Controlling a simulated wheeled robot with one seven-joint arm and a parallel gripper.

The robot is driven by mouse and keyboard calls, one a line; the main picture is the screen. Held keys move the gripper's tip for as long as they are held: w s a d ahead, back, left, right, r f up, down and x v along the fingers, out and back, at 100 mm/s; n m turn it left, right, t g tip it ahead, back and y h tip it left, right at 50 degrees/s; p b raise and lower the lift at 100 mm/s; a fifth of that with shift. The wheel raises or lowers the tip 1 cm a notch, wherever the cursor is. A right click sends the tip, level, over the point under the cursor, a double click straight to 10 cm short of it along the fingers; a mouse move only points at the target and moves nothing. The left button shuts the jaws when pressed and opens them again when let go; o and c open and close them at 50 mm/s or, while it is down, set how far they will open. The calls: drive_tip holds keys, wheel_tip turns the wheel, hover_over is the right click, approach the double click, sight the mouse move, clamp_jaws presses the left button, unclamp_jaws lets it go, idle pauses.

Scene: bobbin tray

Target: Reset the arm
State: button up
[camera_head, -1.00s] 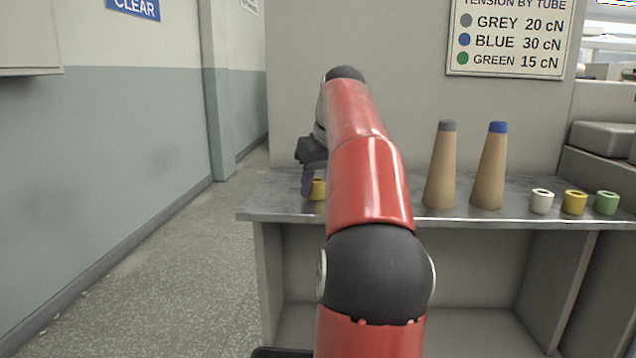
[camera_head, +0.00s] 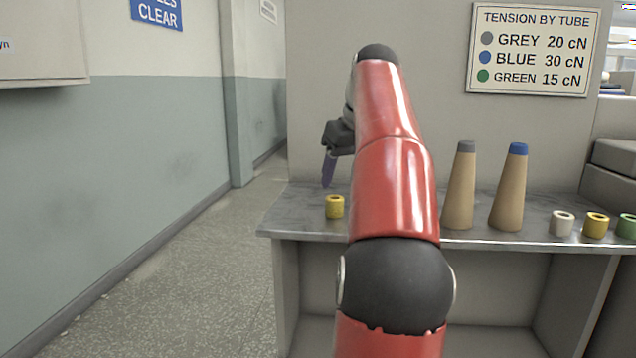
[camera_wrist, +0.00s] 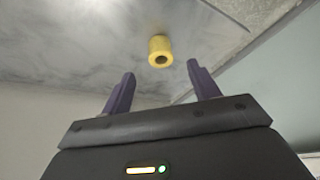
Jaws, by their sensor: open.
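My gripper (camera_head: 328,170) is raised above the left end of the grey bench, with its purple fingers pointing down. In the wrist view my gripper (camera_wrist: 158,88) has its two fingers well apart with nothing between them. A yellow bobbin (camera_head: 334,207) stands on the bench below the gripper, apart from it. The same yellow bobbin (camera_wrist: 160,50) shows beyond the fingertips in the wrist view. My red arm hides part of the bench's middle.
On the bench (camera_head: 290,212) stand a grey-topped cone (camera_head: 461,190) and a blue-topped cone (camera_head: 510,190). To their right are white (camera_head: 562,224), yellow (camera_head: 595,226) and green (camera_head: 626,227) bobbins. A tension sign (camera_head: 532,48) hangs behind. The floor at left is clear.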

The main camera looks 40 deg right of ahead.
drive_tip(key=shift+r, duration=0.15)
drive_tip(key=w+a+f+n, duration=0.1)
drive_tip(key=a+f, duration=0.3)
drive_tip(key=a, duration=0.8)
drive_tip(key=a+f, duration=0.4)
drive_tip(key=a, duration=0.7)
drive_tip(key=s+a+f+n, duration=0.1)
drive_tip(key=s+a+f, duration=0.5)
drive_tip(key=f, duration=0.3)
drive_tip(key=s+a+f+t+y, duration=0.1)
drive_tip(key=s+a+f, duration=0.5)
drive_tip(key=f, duration=0.3)
drive_tip(key=shift+s+a+n, duration=0.15)
drive_tip(key=shift+s+n, duration=0.25)
drive_tip(key=shift+s, duration=0.1)
